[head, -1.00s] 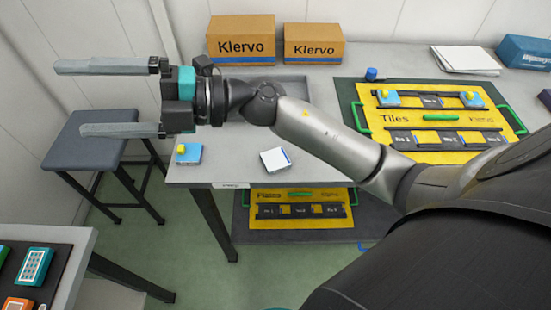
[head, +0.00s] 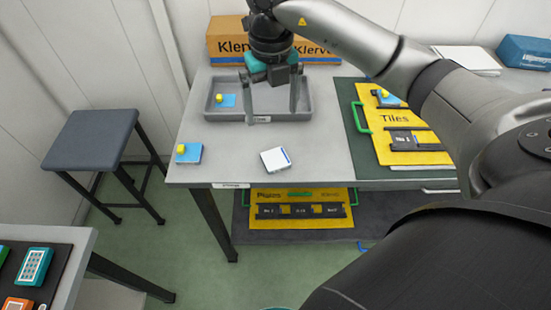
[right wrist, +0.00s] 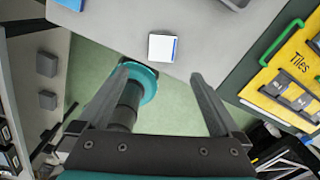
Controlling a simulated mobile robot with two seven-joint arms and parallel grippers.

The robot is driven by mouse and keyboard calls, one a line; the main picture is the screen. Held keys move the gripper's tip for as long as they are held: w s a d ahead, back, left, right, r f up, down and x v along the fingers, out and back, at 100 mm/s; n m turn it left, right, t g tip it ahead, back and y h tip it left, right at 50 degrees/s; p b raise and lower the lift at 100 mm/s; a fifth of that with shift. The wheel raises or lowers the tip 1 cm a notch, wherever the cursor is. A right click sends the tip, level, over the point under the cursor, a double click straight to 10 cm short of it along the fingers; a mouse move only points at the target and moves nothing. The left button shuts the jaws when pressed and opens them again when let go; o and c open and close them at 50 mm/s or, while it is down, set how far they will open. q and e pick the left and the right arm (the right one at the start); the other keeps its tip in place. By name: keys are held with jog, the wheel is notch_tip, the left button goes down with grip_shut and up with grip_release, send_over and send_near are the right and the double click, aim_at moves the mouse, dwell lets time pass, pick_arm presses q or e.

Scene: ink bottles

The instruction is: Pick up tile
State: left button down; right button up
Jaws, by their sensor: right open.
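Blue tiles with yellow knobs show in the head view. One tile (head: 182,158) lies on the table near its left edge, one tile (head: 229,101) lies in the grey tray, and one tile (head: 394,101) sits on the yellow Tiles board (head: 395,122). My right gripper (head: 272,115) points down over the tray area, open and with nothing between its fingers. In the right wrist view its open fingers (right wrist: 160,76) frame empty space, and a blue corner (right wrist: 70,4) shows at the top left. My left gripper is not in view.
The grey tray (head: 215,113) stands before the Klervo boxes (head: 228,36). A white block with a blue edge (head: 275,160) lies near the front; it also shows in the right wrist view (right wrist: 161,48). A stool (head: 92,140) stands left. My right arm hides part of the board.

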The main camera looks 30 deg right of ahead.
jog(key=b, duration=0.1)
send_over(275, 158)
jog(key=f, duration=0.9)
jog(key=shift+w+a+f, duration=0.1)
jog(key=shift+a+f, duration=0.15)
jog(key=shift+f, duration=0.1)
jog(key=shift+s+d+f+b, duration=0.15)
jog(key=shift+f+b, duration=0.15)
jog(key=shift+f, duration=1.05)
jog(key=shift+s+d+f+b, duration=0.1)
jog(key=shift+f+b, duration=0.2)
jog(key=shift+f, duration=1)
jog(key=shift+c, duration=0.2)
jog(key=shift+w, duration=0.1)
jog(key=c, duration=1.5)
notch_tip(275, 158, up, 20)
jog(key=p, duration=0.3)
